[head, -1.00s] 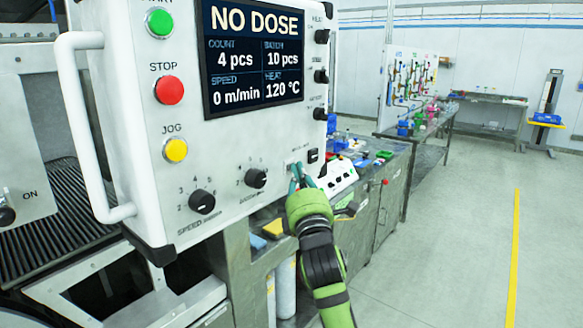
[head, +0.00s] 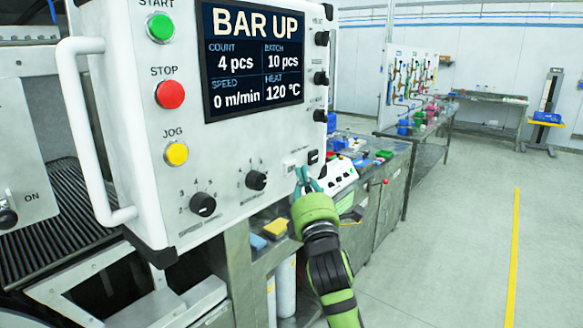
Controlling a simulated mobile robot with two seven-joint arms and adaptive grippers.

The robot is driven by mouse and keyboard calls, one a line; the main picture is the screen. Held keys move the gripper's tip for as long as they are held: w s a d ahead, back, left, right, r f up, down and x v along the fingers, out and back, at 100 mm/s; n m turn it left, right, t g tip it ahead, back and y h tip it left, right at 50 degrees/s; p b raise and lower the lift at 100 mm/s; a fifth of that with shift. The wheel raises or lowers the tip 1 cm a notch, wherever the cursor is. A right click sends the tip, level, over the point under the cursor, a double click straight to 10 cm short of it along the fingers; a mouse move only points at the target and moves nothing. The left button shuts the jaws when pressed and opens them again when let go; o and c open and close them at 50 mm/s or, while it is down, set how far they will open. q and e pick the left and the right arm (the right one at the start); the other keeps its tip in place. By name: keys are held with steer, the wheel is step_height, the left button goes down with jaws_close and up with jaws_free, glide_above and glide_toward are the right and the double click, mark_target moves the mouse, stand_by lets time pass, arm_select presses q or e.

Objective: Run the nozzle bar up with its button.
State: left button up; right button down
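The white control panel (head: 150,150) fills the left half of the head view. Its screen (head: 254,55) reads BAR UP, with 4 pcs, 10 pcs, 0 m/min and 120 °C. My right gripper (head: 301,176) has its teal fingertips at the panel's lower right corner, just below a small pale patch and a black switch (head: 313,157). The fingers hide part of that corner, so I cannot make out the bar button or whether the tips touch the panel. I cannot tell how far apart the fingers are. The nozzle bar cannot be made out. My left gripper is out of view.
Green start (head: 160,27), red stop (head: 170,94) and yellow jog (head: 176,153) buttons line the panel's left side. Two black knobs, one for speed (head: 203,204), sit along its bottom. A white handle (head: 88,130) stands out at left. A cluttered bench (head: 385,190) lies behind; floor at right is clear.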

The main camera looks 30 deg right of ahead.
steer(key=s, duration=0.1)
steer(key=s+d+p, duration=0.1)
steer(key=s, duration=0.2)
steer(key=shift+s+d+p, duration=0.3)
steer(key=shift+d+p, duration=0.1)
steer(key=shift+f, duration=0.1)
stand_by(0.6)
